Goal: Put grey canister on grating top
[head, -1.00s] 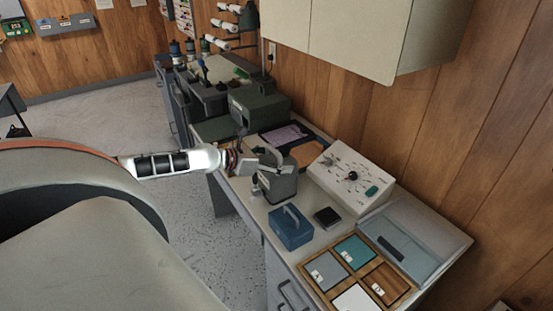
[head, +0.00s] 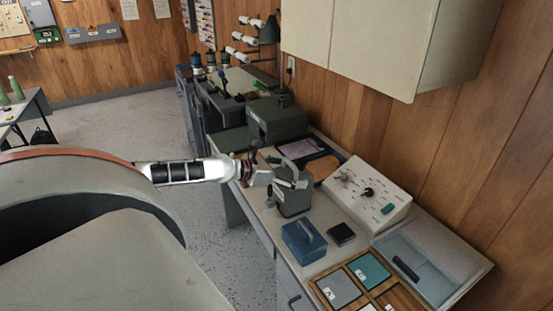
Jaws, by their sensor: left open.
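I cannot make out a grating top for certain. My right gripper is not in view.
A blue box (head: 303,243) and a small black block (head: 341,233) stand in front of the canister. A white control panel (head: 369,196), a grey tray (head: 455,258) and a wooden compartment tray are to the right. A dark green box (head: 277,123) stands behind. A cabinet (head: 400,45) hangs above.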

